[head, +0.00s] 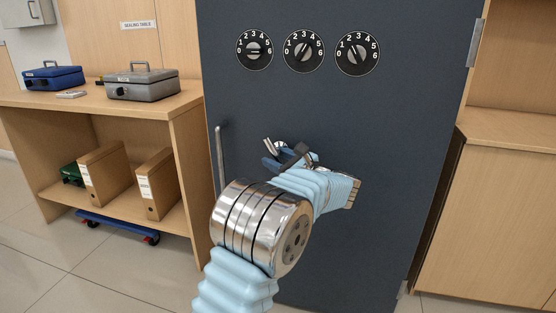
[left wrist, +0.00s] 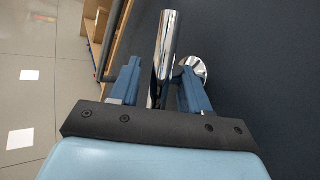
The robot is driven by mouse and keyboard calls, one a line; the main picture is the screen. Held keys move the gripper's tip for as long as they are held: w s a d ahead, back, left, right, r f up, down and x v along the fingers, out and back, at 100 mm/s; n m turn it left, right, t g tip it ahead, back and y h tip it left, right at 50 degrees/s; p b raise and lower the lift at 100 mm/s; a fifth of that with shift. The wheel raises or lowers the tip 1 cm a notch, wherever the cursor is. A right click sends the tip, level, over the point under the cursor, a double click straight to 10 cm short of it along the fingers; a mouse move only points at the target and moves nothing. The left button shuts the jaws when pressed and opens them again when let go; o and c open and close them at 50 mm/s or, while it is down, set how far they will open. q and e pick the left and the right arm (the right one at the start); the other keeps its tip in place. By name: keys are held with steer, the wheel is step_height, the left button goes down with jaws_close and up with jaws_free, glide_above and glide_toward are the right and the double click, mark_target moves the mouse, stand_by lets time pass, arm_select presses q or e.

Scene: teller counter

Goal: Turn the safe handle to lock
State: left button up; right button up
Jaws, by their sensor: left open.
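The safe door (head: 340,120) is dark blue-grey and looks shut in the head view. The chrome safe handle (head: 269,146) shows only in part, behind my left gripper (head: 275,156). In the left wrist view the handle (left wrist: 169,35) is a shiny bar running between the two blue fingers, with its round chrome base (left wrist: 197,68) beside the right finger. My left gripper is open, with a finger on each side of the bar. Contact with either finger cannot be told. My right gripper is in neither view.
Three numbered dials (head: 304,51) sit above on the door. A vertical pull bar (head: 220,160) stands at the door's left edge. A wooden shelf unit (head: 185,130) with a blue box (head: 53,77) and a grey box (head: 142,85) stands left. A wooden cabinet (head: 500,215) stands right.

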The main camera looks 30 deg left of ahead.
arm_select(q)
steer(key=shift+c, duration=0.4)
jaws_close()
steer(key=shift+r+h+p, duration=0.2)
steer(key=shift+h+p, duration=0.1)
steer(key=shift+p, duration=0.4)
steer(key=n+h+p, duration=0.1)
steer(key=h+p, duration=0.1)
steer(key=n+h+p, duration=0.1)
steer(key=p, duration=0.2)
steer(key=h+p, duration=0.2)
steer(key=shift+d+r+n+g+h+p, duration=0.2)
steer(key=shift+r+n+g+h+p, duration=0.1)
steer(key=shift+n+g+p, duration=0.1)
steer(key=shift+n+h+p, duration=0.4)
steer(key=shift+h+p, duration=0.55)
steer(key=shift+h, duration=0.05)
steer(key=shift+n+h+p, duration=0.3)
steer(key=shift+h+p, duration=0.45)
steer(key=shift+h, duration=0.35)
steer(key=shift+d+f+t, duration=0.1)
steer(key=shift+t, duration=0.2)
